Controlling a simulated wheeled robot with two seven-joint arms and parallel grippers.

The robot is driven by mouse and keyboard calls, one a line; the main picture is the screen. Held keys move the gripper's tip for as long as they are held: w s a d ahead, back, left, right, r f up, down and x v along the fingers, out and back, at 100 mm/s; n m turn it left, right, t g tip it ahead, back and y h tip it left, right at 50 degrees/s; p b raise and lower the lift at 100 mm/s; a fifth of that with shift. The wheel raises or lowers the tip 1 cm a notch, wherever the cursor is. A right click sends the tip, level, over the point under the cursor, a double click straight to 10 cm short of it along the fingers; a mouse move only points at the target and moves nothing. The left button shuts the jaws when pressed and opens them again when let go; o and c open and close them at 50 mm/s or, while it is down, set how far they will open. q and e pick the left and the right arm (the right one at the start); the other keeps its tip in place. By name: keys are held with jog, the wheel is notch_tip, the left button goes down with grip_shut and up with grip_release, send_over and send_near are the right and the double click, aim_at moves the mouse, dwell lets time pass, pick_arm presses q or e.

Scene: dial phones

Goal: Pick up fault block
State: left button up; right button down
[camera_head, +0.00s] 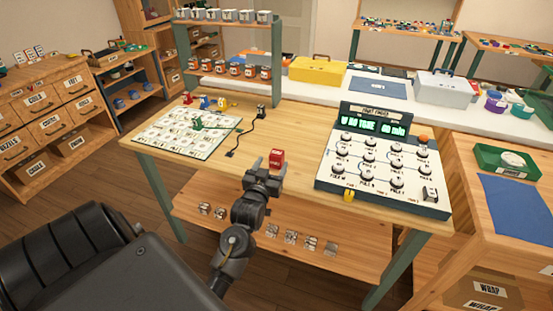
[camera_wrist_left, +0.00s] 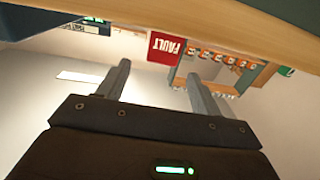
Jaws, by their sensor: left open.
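The fault block (camera_head: 277,156) is a small red block standing on the wooden workbench (camera_head: 290,183) near its front edge. In the left wrist view the block (camera_wrist_left: 165,47) appears upside down, with its white FAULT lettering showing. My left gripper (camera_head: 265,168) is just in front of the block at the bench edge. Its two fingers are spread apart and empty. In the wrist view, the block shows just beyond and between the fingertips (camera_wrist_left: 159,70). Whether the fingers touch it cannot be told. My right gripper is not in view.
A shelf of jars (camera_head: 229,70) rises behind.

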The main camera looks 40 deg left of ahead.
aim_at(277, 153)
pick_arm(q)
jog(key=shift+x, duration=0.9)
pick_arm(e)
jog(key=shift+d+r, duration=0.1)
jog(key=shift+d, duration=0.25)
pick_arm(q)
jog(key=p+x, duration=0.1)
jog(key=x, duration=0.3)
jog(key=shift+w+a, duration=0.15)
jog(key=shift+w, duration=0.05)
jog(key=shift+w+a, duration=0.1)
jog(key=shift+w, duration=0.15)
jog(key=c, duration=1.1)
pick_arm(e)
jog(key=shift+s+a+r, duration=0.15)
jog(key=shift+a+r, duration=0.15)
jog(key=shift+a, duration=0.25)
pick_arm(q)
jog(key=shift+r, duration=0.1)
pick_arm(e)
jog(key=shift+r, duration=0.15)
